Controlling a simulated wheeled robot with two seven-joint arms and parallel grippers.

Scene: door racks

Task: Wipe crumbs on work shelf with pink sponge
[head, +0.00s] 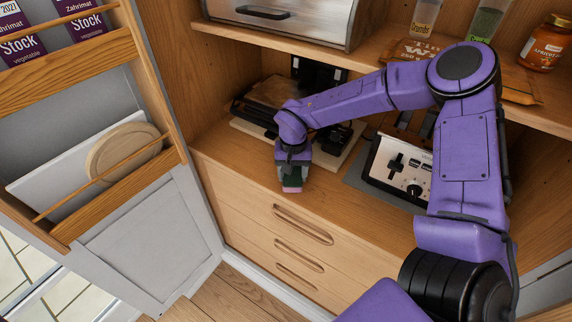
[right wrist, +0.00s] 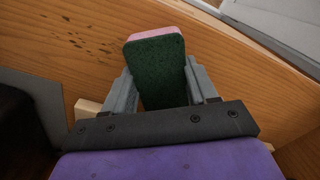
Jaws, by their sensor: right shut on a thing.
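My right gripper (head: 293,178) is over the front of the wooden work shelf (head: 222,142), above the drawers. In the right wrist view my right gripper (right wrist: 160,85) is shut on the sponge (right wrist: 160,65), one finger on each side. The sponge has a dark green face and a pink layer; its pink end also shows below the gripper in the head view (head: 292,189). Dark crumbs (right wrist: 75,42) lie on the shelf to the left of the sponge in the right wrist view. I cannot tell whether the sponge touches the shelf. My left gripper is not in view.
A white toaster (head: 400,168) stands right of the gripper, and a dark appliance on a board (head: 255,125) stands behind it. An upper shelf (head: 290,45) holds a bread box (head: 285,15) and jars. The open door rack (head: 120,180) is at left.

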